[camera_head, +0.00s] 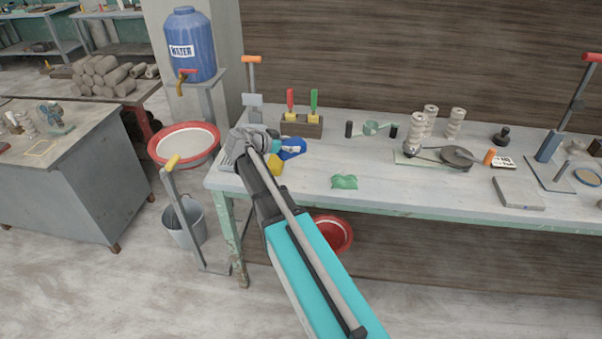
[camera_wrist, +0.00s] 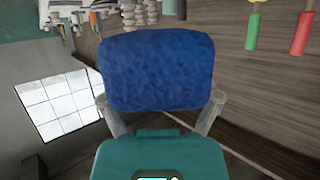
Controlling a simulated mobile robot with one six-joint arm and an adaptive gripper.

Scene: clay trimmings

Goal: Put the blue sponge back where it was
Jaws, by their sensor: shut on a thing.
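The blue sponge (camera_wrist: 157,70) fills the middle of the wrist view, held between the two fingers of my gripper (camera_wrist: 158,98). In the head view the blue sponge (camera_head: 293,154) shows at the left end of the workbench, beside my gripper (camera_head: 283,147). The gripper appears to hold it above the bench top; the gap below it is hard to judge. Part of the sponge is hidden by the fingers. A yellow piece (camera_head: 275,166) shows just below it in the head view, partly behind my arm.
A wooden block with red- and green-handled tools (camera_head: 301,124) stands behind the gripper. A crumpled green piece (camera_head: 344,182) lies near the front edge of the workbench (camera_head: 400,192). Rollers, a dial and other tools stand further right. A red-rimmed basin (camera_head: 184,143) is at left.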

